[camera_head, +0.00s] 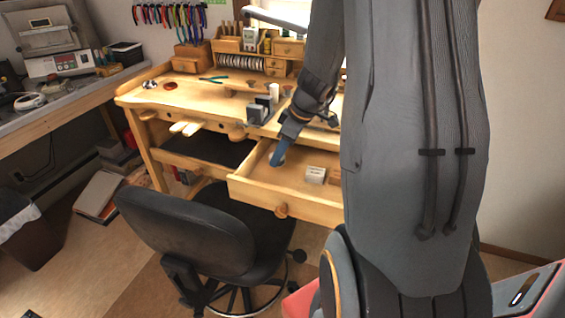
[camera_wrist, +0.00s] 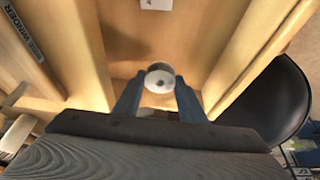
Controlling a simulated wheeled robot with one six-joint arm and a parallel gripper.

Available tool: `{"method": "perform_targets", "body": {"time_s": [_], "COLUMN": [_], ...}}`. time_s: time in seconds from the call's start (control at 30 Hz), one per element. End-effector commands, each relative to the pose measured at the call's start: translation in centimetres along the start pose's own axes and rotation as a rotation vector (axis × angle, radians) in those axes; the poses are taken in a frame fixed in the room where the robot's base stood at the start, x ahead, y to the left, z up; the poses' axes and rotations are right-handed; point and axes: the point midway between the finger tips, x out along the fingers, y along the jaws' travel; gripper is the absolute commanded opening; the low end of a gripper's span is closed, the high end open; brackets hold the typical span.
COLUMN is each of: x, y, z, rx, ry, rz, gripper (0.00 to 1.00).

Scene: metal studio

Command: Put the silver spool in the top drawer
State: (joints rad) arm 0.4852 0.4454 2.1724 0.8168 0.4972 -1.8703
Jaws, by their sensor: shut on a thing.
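The silver spool (camera_wrist: 160,79) is round and pale with a dark centre hole, and sits between my fingertips in the wrist view. My gripper (camera_wrist: 158,90) is shut on it. In the head view my gripper (camera_head: 279,153) points down over the left part of the open top drawer (camera_head: 250,192). The spool is mostly hidden by the fingers there. In the wrist view the bare wooden drawer floor (camera_wrist: 185,45) lies beyond the spool. I cannot tell whether the spool touches that floor.
A small white box (camera_head: 315,175) lies in the drawer, right of my gripper. A black chair (camera_head: 195,235) stands in front of the wooden workbench (camera_head: 190,97). Grey blocks (camera_head: 260,110) stand on the bench behind the drawer. The drawer's front middle is clear.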

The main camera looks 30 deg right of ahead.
Motion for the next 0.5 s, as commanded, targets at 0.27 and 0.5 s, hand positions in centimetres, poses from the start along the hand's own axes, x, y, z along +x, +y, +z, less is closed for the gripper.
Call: {"method": "perform_targets", "body": {"time_s": [0.27,0.5], "x": [2.6,4.5], "y": [-0.1,0.0], "z": [1.1,1.8], "rx": [0.003,0.001], "ry": [-0.001,0.000], "rz": [-0.003,0.000], "gripper": [0.14,0.14]}}
